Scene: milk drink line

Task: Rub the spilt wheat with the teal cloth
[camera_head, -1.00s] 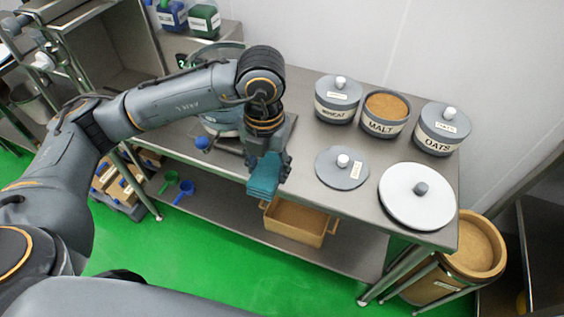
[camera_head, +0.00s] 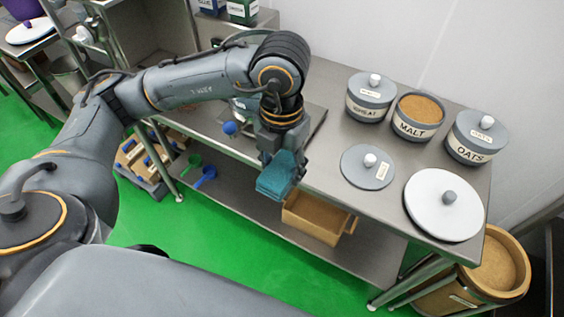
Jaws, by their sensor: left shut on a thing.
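My left gripper (camera_head: 285,165) is shut on the teal cloth (camera_head: 277,178) and points down at the front edge of the steel table (camera_head: 325,180). The cloth is folded into a thick pad and appears to be held above or beside that edge; I cannot tell whether it touches. I can make out no spilt wheat; my left arm and gripper hide part of the table top. A grey pot labelled wheat (camera_head: 368,104) stands at the back with its lid on. My right gripper does not show.
The open malt pot (camera_head: 413,128), its loose lid (camera_head: 368,167), the lidded oats pot (camera_head: 468,152) and a large white lid (camera_head: 443,205) occupy the table's right part. A brown crate (camera_head: 318,222) sits on the lower shelf. A wooden barrel (camera_head: 512,250) stands at the right.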

